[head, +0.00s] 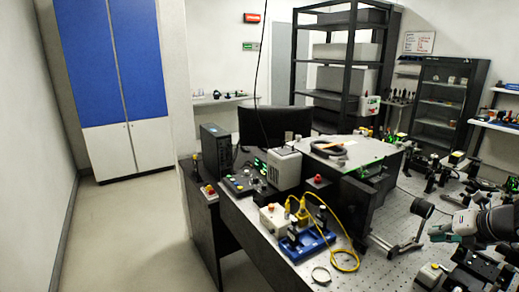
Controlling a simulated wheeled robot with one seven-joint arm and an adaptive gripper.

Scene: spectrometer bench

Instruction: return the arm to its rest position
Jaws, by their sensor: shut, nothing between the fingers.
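My arm reaches in from the right edge of the head view. My gripper (441,234) points left, with teal at its tip, over the optical bench (333,222). It is shut and holds nothing. A round black-rimmed optic on a post (421,208) stands just left of and behind it in the picture. Dark mounts (470,270) lie below it at the lower right. The gap between the gripper and the bench parts is hard to judge from this one view.
A blue base with yellow cables (308,243) sits on the bench, near a grey box (283,168) and a control panel (246,184). A dark open rack (343,62) stands behind. Free floor (130,235) lies at the left, before a blue-and-white cabinet (108,75).

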